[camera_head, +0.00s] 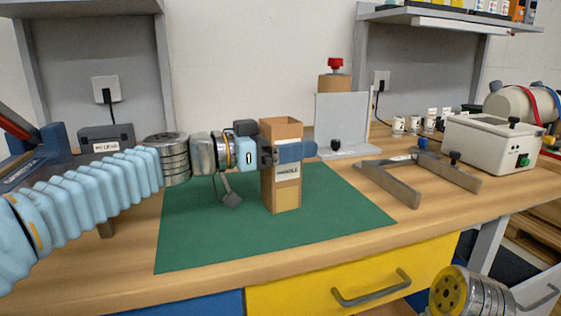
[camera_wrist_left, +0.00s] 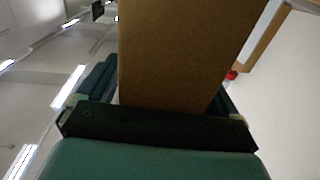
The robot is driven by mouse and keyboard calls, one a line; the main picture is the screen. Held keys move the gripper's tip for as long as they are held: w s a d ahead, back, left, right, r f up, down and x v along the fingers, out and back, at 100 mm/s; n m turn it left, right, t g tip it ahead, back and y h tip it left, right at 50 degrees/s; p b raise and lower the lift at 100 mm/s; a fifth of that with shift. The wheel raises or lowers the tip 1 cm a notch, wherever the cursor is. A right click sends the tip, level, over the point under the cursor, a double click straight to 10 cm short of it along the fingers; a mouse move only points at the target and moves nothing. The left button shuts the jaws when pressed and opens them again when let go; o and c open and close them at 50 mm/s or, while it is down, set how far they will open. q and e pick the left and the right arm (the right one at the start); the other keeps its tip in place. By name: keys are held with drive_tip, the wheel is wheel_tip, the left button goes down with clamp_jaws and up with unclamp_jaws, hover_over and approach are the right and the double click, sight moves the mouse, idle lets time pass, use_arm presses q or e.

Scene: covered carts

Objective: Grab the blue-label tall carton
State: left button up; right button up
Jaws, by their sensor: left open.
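A tall brown carton (camera_head: 287,196) stands upright on a green mat (camera_head: 330,215) on the workbench. Its front has a pale label with dark print; part of the front is hidden behind a blue finger, and I cannot make out a blue label. My left gripper (camera_head: 279,153) reaches in from the left at the carton's upper half, with its jaws around it. In the left wrist view the carton (camera_wrist_left: 180,55) fills the space between the two fingers. The jaws are open. My right gripper is outside both views.
A grey upright plate (camera_head: 342,120) stands behind the carton. A grey angled frame (camera_head: 400,184) lies to the right of the mat, with a white box device (camera_head: 490,142) beyond it. The mat's front area is clear. A yellow drawer (camera_head: 365,278) is below the bench edge.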

use_arm(q)
drive_tip(key=shift+d, duration=0.15)
drive_tip(key=c, duration=1.3)
drive_tip(key=shift+r, duration=0.1)
